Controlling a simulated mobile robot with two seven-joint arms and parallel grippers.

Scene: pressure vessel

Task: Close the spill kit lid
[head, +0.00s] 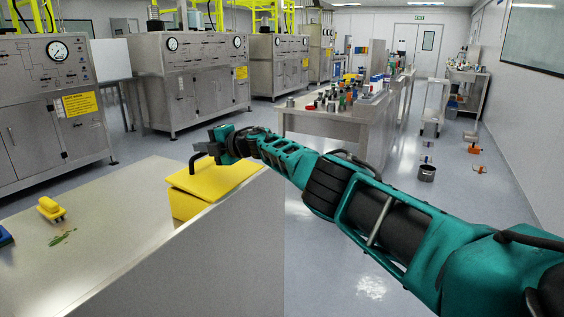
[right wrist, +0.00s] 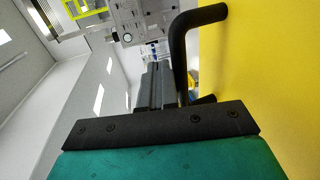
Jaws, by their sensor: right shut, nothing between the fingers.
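The yellow spill kit (head: 186,206) stands at the right end of the steel bench. Its yellow lid (head: 222,178) lies over the box, and I cannot tell whether it is fully seated. A black bent handle (head: 193,162) rises from the lid's left side. My right gripper (head: 203,149) is shut and empty, just above the lid beside the handle. In the right wrist view the grey fingers (right wrist: 155,88) are next to the black handle (right wrist: 183,45), with the yellow lid (right wrist: 275,70) filling the right side. I cannot tell whether they touch. My left gripper is not in view.
The steel bench (head: 110,215) holds a yellow object (head: 50,209) beside a green smear and a blue item (head: 5,236) at the left edge. A cluttered table (head: 325,122) and steel cabinets (head: 190,85) stand behind. Open floor lies beyond the bench.

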